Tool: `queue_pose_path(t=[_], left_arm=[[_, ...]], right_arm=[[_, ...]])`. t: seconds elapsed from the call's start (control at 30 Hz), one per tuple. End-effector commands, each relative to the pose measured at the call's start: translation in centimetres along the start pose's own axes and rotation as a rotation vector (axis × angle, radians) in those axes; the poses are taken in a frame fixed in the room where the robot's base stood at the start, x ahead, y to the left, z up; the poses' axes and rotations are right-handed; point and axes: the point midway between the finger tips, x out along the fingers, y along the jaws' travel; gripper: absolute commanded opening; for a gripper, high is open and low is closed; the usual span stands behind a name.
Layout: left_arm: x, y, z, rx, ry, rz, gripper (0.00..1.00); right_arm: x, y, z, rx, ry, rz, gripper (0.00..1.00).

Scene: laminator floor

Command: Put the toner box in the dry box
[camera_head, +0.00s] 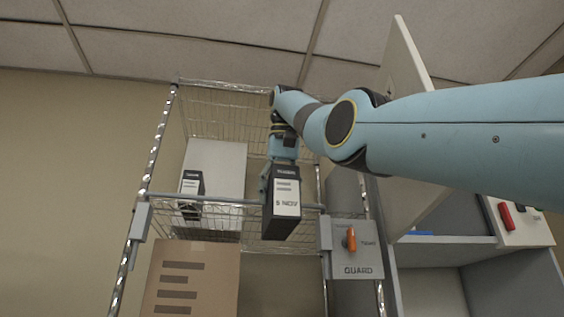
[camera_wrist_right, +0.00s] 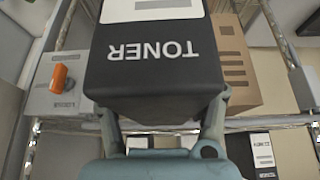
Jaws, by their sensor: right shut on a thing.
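My right gripper (camera_head: 282,168) is shut on the toner box (camera_head: 283,211), a black box with a white label. It holds the box in front of the wire rack, near its front bar. In the right wrist view the toner box (camera_wrist_right: 152,62) sits between the two fingers (camera_wrist_right: 163,115), its TONER lettering upside down. I cannot tell for certain which thing is the dry box; a grey cabinet (camera_head: 440,249) with a raised pale panel (camera_head: 402,60) stands at the right. My left gripper is out of view.
On the wire rack (camera_head: 225,207) are another black box with a white label (camera_head: 191,184) and a white box (camera_head: 226,163). A brown carton (camera_head: 195,258) is below. A grey GUARD box (camera_head: 356,262) with an orange handle is on the rack's right. A red switch (camera_head: 505,216) is farther right.

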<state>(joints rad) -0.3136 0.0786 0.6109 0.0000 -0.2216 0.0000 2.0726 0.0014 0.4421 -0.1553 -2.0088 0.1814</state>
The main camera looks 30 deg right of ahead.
Motion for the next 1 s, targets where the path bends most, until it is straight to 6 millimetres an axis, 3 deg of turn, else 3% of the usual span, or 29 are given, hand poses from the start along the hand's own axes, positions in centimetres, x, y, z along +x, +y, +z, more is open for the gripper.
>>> queue_pose_path(t=[0.03, 0.27, 0.53, 0.7, 1.0], left_arm=[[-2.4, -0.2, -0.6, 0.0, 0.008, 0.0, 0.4], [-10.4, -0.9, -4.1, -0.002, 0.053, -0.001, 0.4], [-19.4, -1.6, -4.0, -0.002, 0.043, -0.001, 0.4], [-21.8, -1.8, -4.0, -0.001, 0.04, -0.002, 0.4], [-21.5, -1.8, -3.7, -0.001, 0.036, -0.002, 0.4]], right_arm=[[-2.7, 0.1, -1.2, 0.001, 0.009, -0.002, 0.03], [-10.3, 0.2, -5.0, 0.002, 0.017, -0.004, 0.03], [-18.4, 0.3, -9.3, 0.002, 0.018, -0.004, 0.03], [-20.5, 0.3, -10.4, 0.003, 0.018, -0.004, 0.03], [-20.3, 0.3, -10.3, 0.002, 0.017, -0.004, 0.03]])
